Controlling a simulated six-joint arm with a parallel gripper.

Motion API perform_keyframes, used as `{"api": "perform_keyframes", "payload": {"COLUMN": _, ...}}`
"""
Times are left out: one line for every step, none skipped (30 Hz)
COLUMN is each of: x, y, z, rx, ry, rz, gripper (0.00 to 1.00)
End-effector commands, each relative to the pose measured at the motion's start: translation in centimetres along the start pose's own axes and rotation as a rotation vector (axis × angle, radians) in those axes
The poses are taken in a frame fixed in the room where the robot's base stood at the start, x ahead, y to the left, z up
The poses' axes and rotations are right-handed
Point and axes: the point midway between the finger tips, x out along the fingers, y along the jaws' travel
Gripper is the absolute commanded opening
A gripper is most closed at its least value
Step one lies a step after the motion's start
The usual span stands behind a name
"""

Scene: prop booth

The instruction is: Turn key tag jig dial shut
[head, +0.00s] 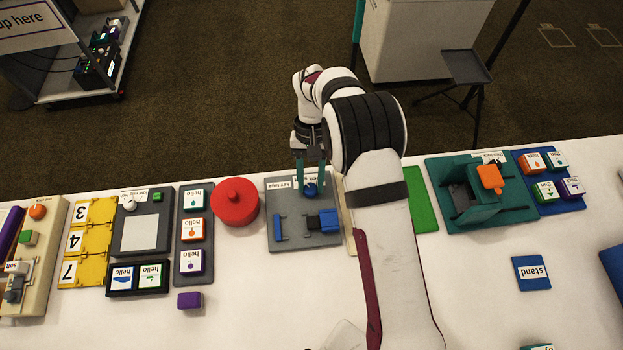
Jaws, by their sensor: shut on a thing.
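The key tag jig (284,241) is a grey plate on the white table, left of my arm, with a label along its far edge. A blue bar (279,227) and a blue block (328,220) are also on the plate. The fingers partly cover the label and the dial, so I cannot tell the dial's angle.
A red round lidded pot (235,202) stands close to the left of the jig. A green plate (422,200) is partly behind my arm on the right, and a teal fixture (440,196) stands farther right. The table in front of the jig is mostly clear.

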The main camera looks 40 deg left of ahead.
Motion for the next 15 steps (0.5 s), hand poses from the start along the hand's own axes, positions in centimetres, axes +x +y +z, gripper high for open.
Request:
{"api": "perform_keyframes", "payload": {"x": 0.02, "y": -0.04, "z": 0.0, "rx": -0.025, "ry": 0.0, "rz": 0.011, "gripper": 0.0}}
{"api": "perform_keyframes", "payload": {"x": 0.02, "y": -0.03, "z": 0.0, "rx": -0.043, "ry": 0.0, "rz": 0.018, "gripper": 0.0}}
{"api": "perform_keyframes", "payload": {"x": 0.03, "y": -0.03, "z": 0.0, "rx": -0.063, "ry": 0.0, "rz": 0.027, "gripper": 0.0}}
{"api": "perform_keyframes", "payload": {"x": 0.03, "y": -0.05, "z": 0.01, "rx": -0.077, "ry": 0.0, "rz": 0.033, "gripper": 0.0}}
{"api": "perform_keyframes", "payload": {"x": 0.04, "y": -0.08, "z": 0.01, "rx": -0.091, "ry": 0.0, "rz": 0.038, "gripper": 0.0}}
{"api": "perform_keyframes", "payload": {"x": 0.04, "y": -0.1, "z": 0.02, "rx": -0.106, "ry": -0.001, "rz": 0.045, "gripper": 0.0}}
{"api": "perform_keyframes", "payload": {"x": 0.04, "y": -0.1, "z": 0.02, "rx": -0.118, "ry": -0.001, "rz": 0.05, "gripper": 0.0}}
{"api": "perform_keyframes", "payload": {"x": 0.04, "y": -0.1, "z": 0.03, "rx": -0.129, "ry": -0.001, "rz": 0.054, "gripper": 0.0}}
{"api": "perform_keyframes", "payload": {"x": 0.05, "y": -0.11, "z": 0.03, "rx": -0.14, "ry": -0.001, "rz": 0.059, "gripper": 0.0}}
{"api": "perform_keyframes", "payload": {"x": 0.05, "y": -0.12, "z": 0.03, "rx": -0.147, "ry": -0.001, "rz": 0.062, "gripper": 0.0}}
{"api": "perform_keyframes", "payload": {"x": 0.05, "y": -0.13, "z": 0.04, "rx": -0.154, "ry": -0.001, "rz": 0.064, "gripper": 0.0}}
{"api": "perform_keyframes", "payload": {"x": 0.05, "y": -0.13, "z": 0.04, "rx": -0.163, "ry": -0.001, "rz": 0.067, "gripper": 0.0}}
{"api": "perform_keyframes", "payload": {"x": 0.05, "y": -0.14, "z": 0.04, "rx": -0.168, "ry": -0.001, "rz": 0.069, "gripper": 0.0}}
{"api": "perform_keyframes", "payload": {"x": 0.05, "y": -0.14, "z": 0.04, "rx": -0.172, "ry": -0.001, "rz": 0.071, "gripper": 0.0}}
{"api": "perform_keyframes", "payload": {"x": 0.05, "y": -0.13, "z": 0.04, "rx": -0.177, "ry": -0.001, "rz": 0.073, "gripper": 0.0}}
